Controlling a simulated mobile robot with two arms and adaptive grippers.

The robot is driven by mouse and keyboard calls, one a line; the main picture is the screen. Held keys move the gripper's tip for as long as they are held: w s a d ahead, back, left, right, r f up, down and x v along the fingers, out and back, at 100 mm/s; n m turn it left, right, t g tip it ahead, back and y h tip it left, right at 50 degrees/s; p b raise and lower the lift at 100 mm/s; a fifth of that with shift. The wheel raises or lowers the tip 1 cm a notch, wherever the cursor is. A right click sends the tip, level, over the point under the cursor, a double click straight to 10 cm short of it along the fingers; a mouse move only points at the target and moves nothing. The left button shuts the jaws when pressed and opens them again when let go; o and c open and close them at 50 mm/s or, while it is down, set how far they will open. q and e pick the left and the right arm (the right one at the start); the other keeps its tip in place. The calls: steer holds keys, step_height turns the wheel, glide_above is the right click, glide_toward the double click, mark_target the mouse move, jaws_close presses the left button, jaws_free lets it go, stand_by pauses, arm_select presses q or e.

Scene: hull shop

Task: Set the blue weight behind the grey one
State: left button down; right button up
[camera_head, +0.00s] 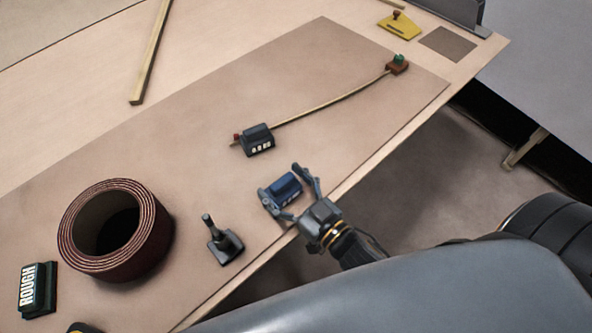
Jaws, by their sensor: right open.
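The blue weight (284,188) lies on the brown mat near the table's front edge. My right gripper (290,188) is around it, with one finger on each side; the jaws are open, and I cannot tell whether either finger touches it. The dark grey weight (257,140) with white marks stands farther back and a little left, at the left end of a thin wooden batten (325,107). A small red piece shows at its left side. My left gripper is not in view.
A dark post on a base (222,241), a brown coiled roll (114,228) and a block marked ROUGH (37,289) stand left. A yellow piece (399,26) lies far right. The mat (200,140) behind the weights is clear.

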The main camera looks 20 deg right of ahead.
steer(key=b+v, duration=0.1)
steer(key=v, duration=1.1)
